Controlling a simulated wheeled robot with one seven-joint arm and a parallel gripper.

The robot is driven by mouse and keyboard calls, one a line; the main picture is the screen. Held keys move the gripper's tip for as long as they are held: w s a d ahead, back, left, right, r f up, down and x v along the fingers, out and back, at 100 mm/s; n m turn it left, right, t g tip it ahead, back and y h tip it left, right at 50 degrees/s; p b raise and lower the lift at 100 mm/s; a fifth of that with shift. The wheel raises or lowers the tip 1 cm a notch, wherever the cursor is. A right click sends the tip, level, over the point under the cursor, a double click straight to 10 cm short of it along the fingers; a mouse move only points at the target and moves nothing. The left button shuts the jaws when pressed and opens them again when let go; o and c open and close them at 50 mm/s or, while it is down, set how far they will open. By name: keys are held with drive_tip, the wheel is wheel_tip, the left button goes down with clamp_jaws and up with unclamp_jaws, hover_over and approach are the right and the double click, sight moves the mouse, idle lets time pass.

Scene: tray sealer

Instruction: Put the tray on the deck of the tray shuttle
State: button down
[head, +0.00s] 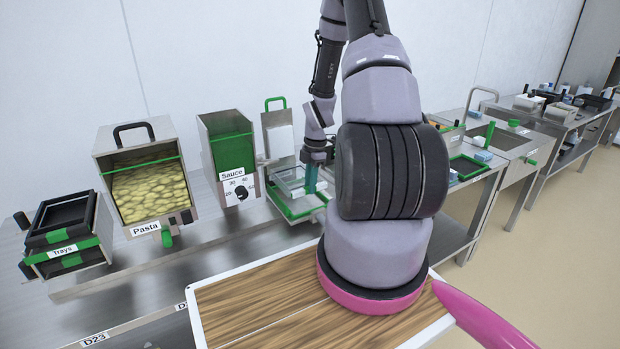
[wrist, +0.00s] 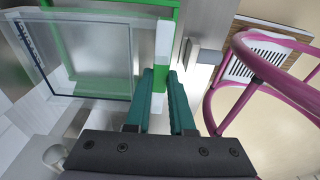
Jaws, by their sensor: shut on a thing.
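Black trays (head: 68,213) sit in the green-edged holder labelled "Trays" at the far left of the head view. A low unit with a green-edged frame (head: 302,211) stands right of the sauce hopper; I cannot tell whether it is the tray shuttle. My gripper (head: 313,177) is over that unit, teal fingers pointing down. In the wrist view, my gripper (wrist: 162,78) is shut on a green-and-white bar (wrist: 163,42) beside a clear panel (wrist: 95,60). No tray shows between the fingers. My arm hides part of the bench behind.
The pasta hopper (head: 148,180) and sauce hopper (head: 229,155) stand left of my gripper. A green-edged black frame (head: 467,167) and a sink lie to the right. A steel bench (head: 130,270) runs along the wall. The floor at right (head: 560,250) is clear.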

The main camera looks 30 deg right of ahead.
drive_tip(key=shift+f, duration=2.25)
drive_tip(key=shift+d, duration=0.1)
drive_tip(key=c, duration=0.7)
unclamp_jaws()
drive_tip(key=c, duration=0.3)
drive_tip(key=shift+r, duration=0.1)
drive_tip(key=shift+r, duration=3.45)
